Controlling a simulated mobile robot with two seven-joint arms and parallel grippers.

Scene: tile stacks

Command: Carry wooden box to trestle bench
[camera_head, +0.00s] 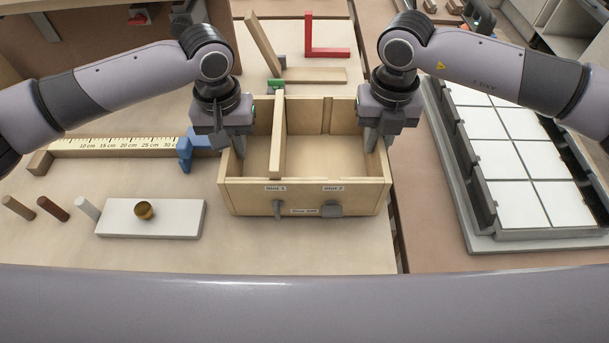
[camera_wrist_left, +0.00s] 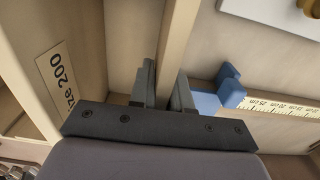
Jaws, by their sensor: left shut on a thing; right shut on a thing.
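The wooden box (camera_head: 305,197) is open-topped, with a divider making two compartments and front labels reading Slot 1 and Slot 2. It is upright over the pale tabletop (camera_head: 300,246); I cannot tell whether it touches. My left gripper (camera_head: 238,148) is shut on the box's left wall; in the left wrist view its fingers (camera_wrist_left: 166,88) straddle that wall (camera_wrist_left: 180,40). My right gripper (camera_head: 372,138) is shut on the right wall. Both compartments look empty where visible. I cannot tell which surface is the trestle bench.
A ruler (camera_head: 110,146) with a blue clamp-like piece (camera_head: 186,152) lies left of the box. A white board with a brass knob (camera_head: 145,211) and several pegs are front left. A red square (camera_head: 324,49) lies behind. A rack of white tiles (camera_head: 515,160) stands right.

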